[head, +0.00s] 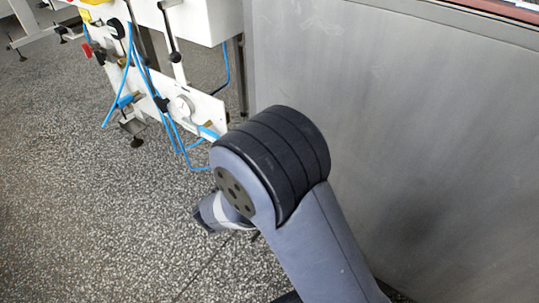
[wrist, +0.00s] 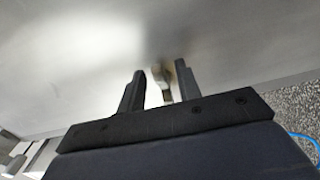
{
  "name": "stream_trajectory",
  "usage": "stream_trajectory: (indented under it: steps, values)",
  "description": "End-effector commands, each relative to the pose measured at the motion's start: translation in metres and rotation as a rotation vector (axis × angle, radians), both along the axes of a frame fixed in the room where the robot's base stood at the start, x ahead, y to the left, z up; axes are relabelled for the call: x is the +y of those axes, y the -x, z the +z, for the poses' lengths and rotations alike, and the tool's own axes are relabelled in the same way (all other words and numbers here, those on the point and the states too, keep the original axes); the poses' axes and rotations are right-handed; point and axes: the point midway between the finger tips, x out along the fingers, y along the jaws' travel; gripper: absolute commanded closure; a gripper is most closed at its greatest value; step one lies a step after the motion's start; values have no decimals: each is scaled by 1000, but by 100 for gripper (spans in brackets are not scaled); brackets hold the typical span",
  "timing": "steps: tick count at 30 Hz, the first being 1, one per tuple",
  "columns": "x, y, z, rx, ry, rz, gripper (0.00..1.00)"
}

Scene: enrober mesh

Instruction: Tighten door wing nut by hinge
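In the wrist view, my gripper (wrist: 159,68) points at a smooth grey metal panel (wrist: 75,70), with its two dark fingers apart. A small pale metal piece (wrist: 163,84) shows between the fingers, closer to the right one, with a gap to the left one. It may be the wing nut, but it is too small and blurred to make out wings. I cannot tell whether the right finger touches it. No hinge can be made out. In the head view, my arm hides my gripper, and no wing nut shows.
In the head view, a large steel panel (head: 420,130) stands right of my arm. A white machine frame (head: 205,20) with blue hoses (head: 133,60) and a small gauge (head: 181,108) stands at the upper left. The speckled floor (head: 80,200) is clear at the lower left.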

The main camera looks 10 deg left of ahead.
Motion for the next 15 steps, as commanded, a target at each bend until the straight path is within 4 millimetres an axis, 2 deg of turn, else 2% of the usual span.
stream_trajectory:
  steps: [5, 8, 15]
  values:
    - [2, 2, 1, -1, 0, 1, 67]
    - [6, 12, 2, 1, 1, 4, 67]
    - [24, 54, 3, 1, 2, 6, 67]
